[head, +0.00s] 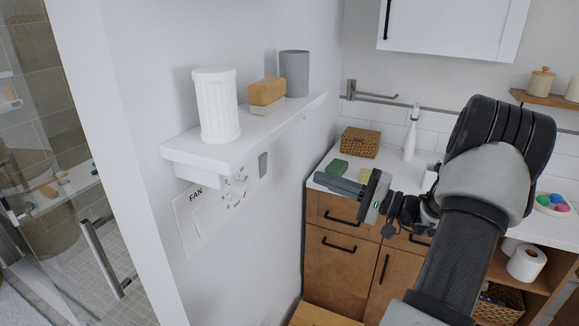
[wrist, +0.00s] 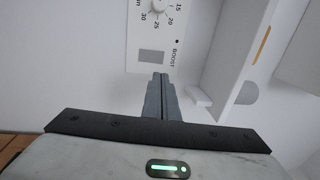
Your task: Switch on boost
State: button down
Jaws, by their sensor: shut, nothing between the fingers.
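The white fan control panel (head: 187,232) is on the wall under a shelf, marked FAN, with a dial (head: 240,176) and a grey boost switch (head: 262,164) at its far end. In the wrist view the panel (wrist: 138,28) shows part of the dial (wrist: 158,6), the word BOOST and the grey switch (wrist: 152,57). My gripper (head: 318,179) is shut and empty, out to the right of the panel in the head view. In the wrist view its fingertips (wrist: 160,76) appear just below the switch; whether they touch the panel I cannot tell.

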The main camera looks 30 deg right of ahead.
aim_at(265, 158)
jog(key=p+x, duration=0.1)
jog(key=x, duration=1.3)
jog(key=shift+w+a+r+p, duration=0.15)
jog(key=shift+r+p, duration=0.1)
jog(key=shift+p, duration=0.05)
jog(key=shift+f+g, duration=0.15)
jog(key=shift+g, duration=0.15)
